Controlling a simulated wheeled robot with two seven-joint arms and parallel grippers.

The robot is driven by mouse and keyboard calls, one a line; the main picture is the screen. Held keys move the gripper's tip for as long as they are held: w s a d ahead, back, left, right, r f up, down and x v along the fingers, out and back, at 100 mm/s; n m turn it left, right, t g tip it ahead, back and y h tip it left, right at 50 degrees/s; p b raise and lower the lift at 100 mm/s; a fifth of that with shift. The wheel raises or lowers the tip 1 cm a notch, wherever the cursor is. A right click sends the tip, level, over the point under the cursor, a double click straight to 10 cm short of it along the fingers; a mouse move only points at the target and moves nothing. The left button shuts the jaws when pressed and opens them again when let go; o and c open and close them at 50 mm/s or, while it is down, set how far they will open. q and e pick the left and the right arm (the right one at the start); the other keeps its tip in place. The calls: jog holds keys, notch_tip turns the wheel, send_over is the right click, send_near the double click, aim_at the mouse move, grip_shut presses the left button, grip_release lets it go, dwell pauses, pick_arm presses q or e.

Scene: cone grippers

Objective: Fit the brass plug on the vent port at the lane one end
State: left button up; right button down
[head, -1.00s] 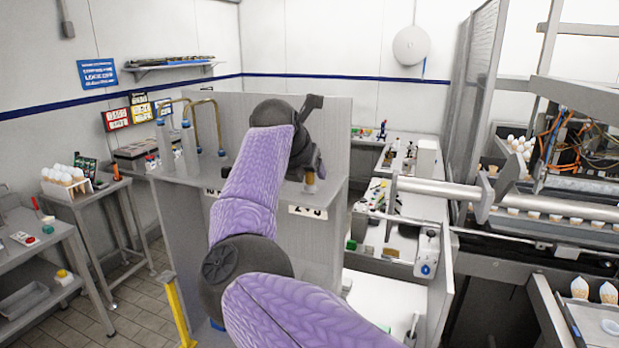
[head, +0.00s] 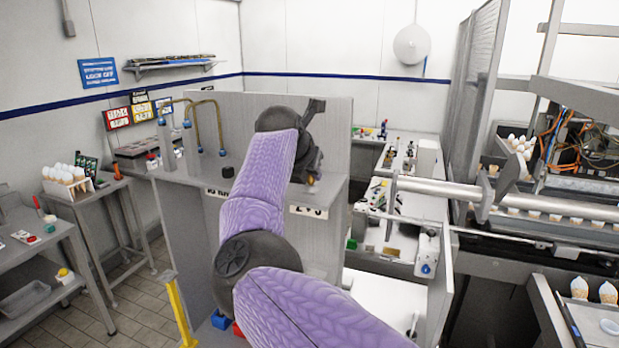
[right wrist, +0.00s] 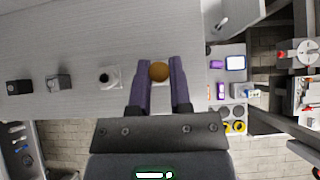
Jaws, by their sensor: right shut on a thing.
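The brass plug (right wrist: 159,71) shows as a round brass disc between the two purple fingertips of my right gripper (right wrist: 159,80) in the right wrist view. The gripper is shut on it, over the grey bench top. In the head view my right gripper (head: 308,178) is mostly hidden by its own wrist, near the bench's right front edge, with a speck of brass below it. A white round fitting with a dark centre (right wrist: 110,77) stands on the bench left of the plug, apart from it; I cannot tell if it is the vent port. My left gripper is out of view.
A grey block (right wrist: 58,82) and a black block (right wrist: 19,87) stand further left on the bench top. Bent brass pipes (head: 218,120) rise at the bench's left, with an upright panel (head: 335,125) behind. A white counter (head: 385,300) lies to the right.

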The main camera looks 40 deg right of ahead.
jog(key=shift+r+p, duration=1.75)
jog(key=shift+r, duration=0.65)
jog(key=shift+f, duration=0.1)
